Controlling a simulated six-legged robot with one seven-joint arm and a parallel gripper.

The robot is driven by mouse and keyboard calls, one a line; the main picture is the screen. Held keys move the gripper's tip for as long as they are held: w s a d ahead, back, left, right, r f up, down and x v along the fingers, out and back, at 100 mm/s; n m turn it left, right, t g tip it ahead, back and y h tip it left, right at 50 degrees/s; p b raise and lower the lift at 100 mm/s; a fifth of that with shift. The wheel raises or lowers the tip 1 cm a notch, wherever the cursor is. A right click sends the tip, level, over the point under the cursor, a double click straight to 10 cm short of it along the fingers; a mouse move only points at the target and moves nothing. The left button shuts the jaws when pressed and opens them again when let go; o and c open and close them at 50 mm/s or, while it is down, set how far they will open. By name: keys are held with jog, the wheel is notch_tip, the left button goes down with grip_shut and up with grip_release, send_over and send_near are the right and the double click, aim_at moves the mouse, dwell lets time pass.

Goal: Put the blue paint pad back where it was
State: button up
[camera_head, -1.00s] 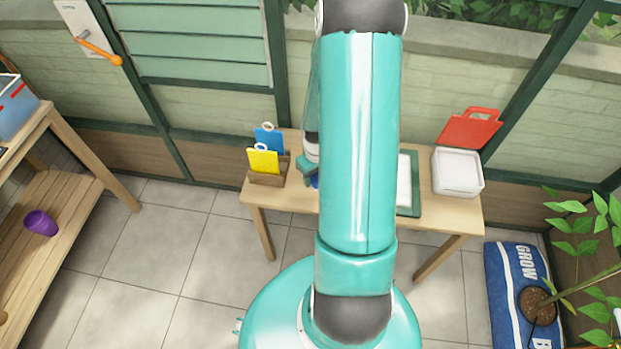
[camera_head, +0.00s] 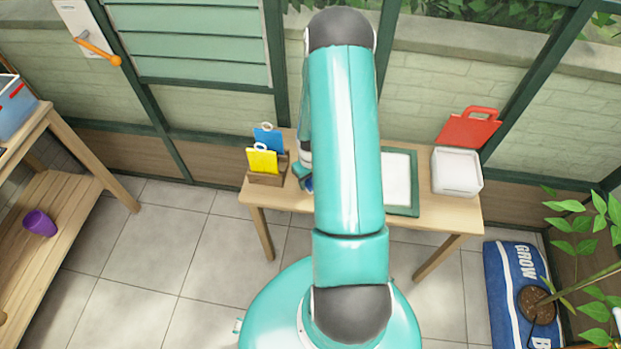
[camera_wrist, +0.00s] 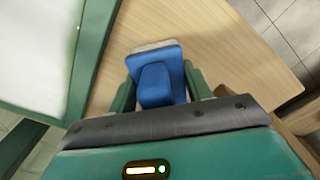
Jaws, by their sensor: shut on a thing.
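The blue paint pad (camera_wrist: 170,64) is in the wrist view, a blue block with a raised grip and a pale layer along its far edge. My gripper (camera_wrist: 160,88) is shut on its raised grip, with one green finger on each side. The pad is over the bare wooden table; I cannot tell whether it touches the top. In the head view, a small part of the pad (camera_head: 308,184) shows beside my arm, just right of the wooden holder. My arm hides most of the gripper there.
The wooden holder (camera_head: 266,180) carries a yellow board (camera_head: 262,161) and a blue board (camera_head: 270,139) at the table's left end. A green-framed white panel (camera_head: 402,211) lies right of my arm. A white tray (camera_head: 457,172) and a red board (camera_head: 469,129) are farther right.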

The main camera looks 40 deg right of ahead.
jog(key=o, duration=1.1)
notch_tip(320, 180, up, 12)
jog(key=shift+r, duration=0.2)
jog(key=w+a+r+t+h, duration=0.1)
jog(key=a+r, duration=0.5)
jog(key=r, duration=0.4)
jog(key=a+r+t+h, duration=0.1)
jog(key=a+r, duration=0.5)
jog(key=r, duration=0.3)
jog(key=s+a+r+n+t+y, duration=0.1)
jog(key=s+a+r+t+y, duration=0.1)
jog(key=s+a+r, duration=0.9)
jog(key=a+r+t, duration=0.1)
jog(key=a+r, duration=0.2)
jog(key=a, duration=0.1)
jog(key=shift+s+t, duration=0.3)
